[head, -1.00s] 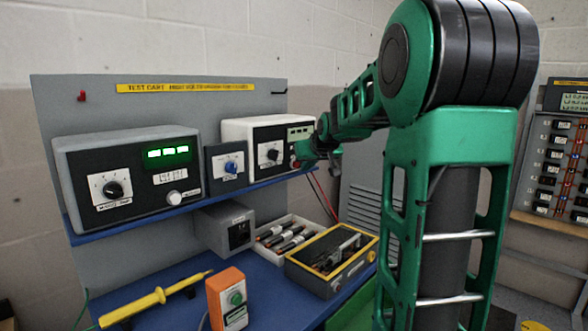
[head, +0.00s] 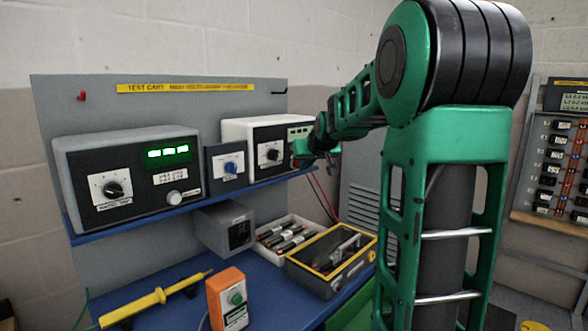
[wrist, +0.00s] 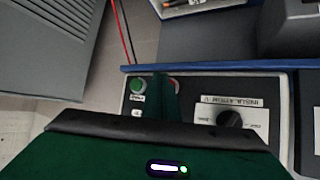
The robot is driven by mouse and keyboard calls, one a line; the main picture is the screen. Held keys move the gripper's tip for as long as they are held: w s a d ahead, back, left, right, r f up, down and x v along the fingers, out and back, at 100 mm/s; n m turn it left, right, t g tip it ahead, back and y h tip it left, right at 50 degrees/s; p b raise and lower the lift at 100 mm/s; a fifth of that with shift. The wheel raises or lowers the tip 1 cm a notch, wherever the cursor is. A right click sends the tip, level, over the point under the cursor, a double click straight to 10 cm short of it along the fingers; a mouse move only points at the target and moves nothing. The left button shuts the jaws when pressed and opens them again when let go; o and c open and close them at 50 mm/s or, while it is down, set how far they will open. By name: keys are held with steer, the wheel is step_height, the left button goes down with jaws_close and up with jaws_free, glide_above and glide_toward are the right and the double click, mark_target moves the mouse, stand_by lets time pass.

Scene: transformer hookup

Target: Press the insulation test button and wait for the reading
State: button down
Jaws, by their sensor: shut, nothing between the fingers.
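The insulation tester is a white box with a black front (head: 262,130) at the right end of the blue shelf. It has a dark knob (head: 270,153) and a small dim display (head: 298,132), too small to read. The wrist view shows its front upside down, with the knob (wrist: 230,118), a green button (wrist: 136,86) and a partly hidden red button (wrist: 174,84). My gripper (head: 302,155) is shut and empty at the right end of this front. In the wrist view its green fingers (wrist: 160,94) lie between the two buttons; contact cannot be told.
A grey meter (head: 128,165) with lit green digits and a small blue-knob unit (head: 228,167) share the shelf. Below are a yellow probe (head: 155,299), an orange box (head: 228,298), a white tray (head: 262,246) and a yellow-rimmed box (head: 308,284). Red leads hang beside the shelf's right end.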

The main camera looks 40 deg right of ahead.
steer(key=shift+w, duration=0.4)
stand_by(0.7)
steer(key=shift+s, duration=0.2)
steer(key=shift+s+d, duration=0.1)
steer(key=shift+s, duration=0.6)
steer(key=shift+s, duration=0.1)
steer(key=s, duration=0.5)
steer(key=shift+s+d, duration=0.35)
steer(key=shift+d, duration=0.05)
stand_by(0.6)
